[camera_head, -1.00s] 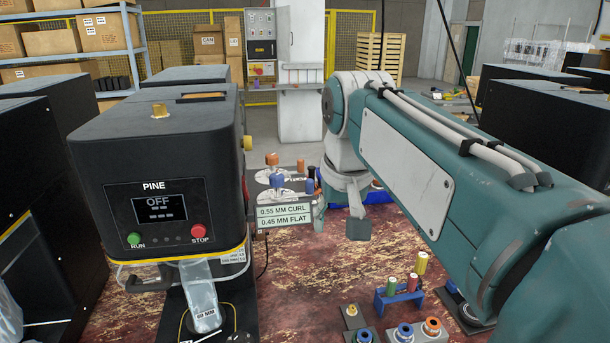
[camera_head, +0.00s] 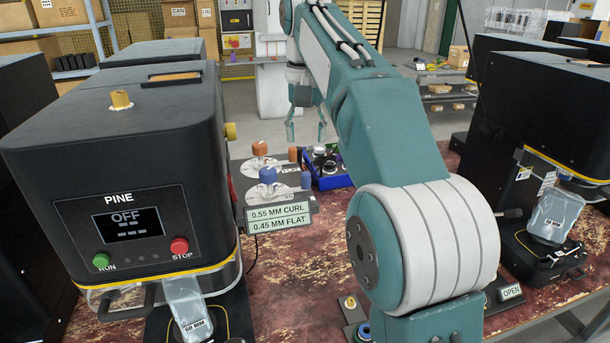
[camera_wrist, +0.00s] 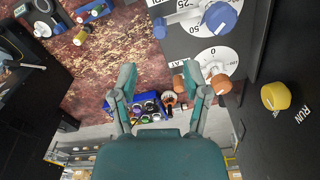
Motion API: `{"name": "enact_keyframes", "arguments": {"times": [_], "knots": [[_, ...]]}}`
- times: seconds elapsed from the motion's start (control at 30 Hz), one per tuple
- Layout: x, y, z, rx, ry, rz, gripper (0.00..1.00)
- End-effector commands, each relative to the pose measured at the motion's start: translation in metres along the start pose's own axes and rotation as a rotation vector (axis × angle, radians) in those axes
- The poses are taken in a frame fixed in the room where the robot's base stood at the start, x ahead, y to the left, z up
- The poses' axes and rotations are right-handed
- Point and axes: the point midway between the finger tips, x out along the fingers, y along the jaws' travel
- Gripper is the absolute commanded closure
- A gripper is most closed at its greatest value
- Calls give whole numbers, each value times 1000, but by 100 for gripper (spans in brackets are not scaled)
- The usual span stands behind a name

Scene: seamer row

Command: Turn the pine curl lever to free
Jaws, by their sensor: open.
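The black PINE machine (camera_head: 120,170) stands at left in the head view, its screen reading OFF. Beside it, behind a sign (camera_head: 279,218) reading "0.55 MM CURL, 0.45 MM FLAT", are an orange knob (camera_head: 259,149) and a blue knob (camera_head: 267,175) on white dials. A yellow knob (camera_head: 230,131) sticks out of the machine's right side; it also shows in the wrist view (camera_wrist: 275,96) near the word RUN. I cannot tell which is the curl lever. My gripper (camera_head: 306,128) is open and empty, beyond the knobs; in the wrist view (camera_wrist: 160,75) its right finger is near the orange knob (camera_wrist: 221,84).
A blue bin (camera_head: 333,182) of small parts lies behind the sign. Another black machine (camera_head: 540,105) stands at right, with an OPEN plate (camera_head: 510,292) near it. The red worn bench top (camera_head: 300,270) between the machines is partly bare.

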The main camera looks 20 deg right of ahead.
Motion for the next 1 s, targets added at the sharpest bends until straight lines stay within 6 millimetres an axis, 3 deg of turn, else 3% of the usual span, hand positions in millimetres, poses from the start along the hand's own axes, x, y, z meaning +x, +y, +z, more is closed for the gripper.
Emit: {"name": "enact_keyframes", "arguments": {"times": [0.6,1.0], "knots": [[84,-1,0,-1,-2,1,40],[94,-1,0,-1,1,0,40]]}}
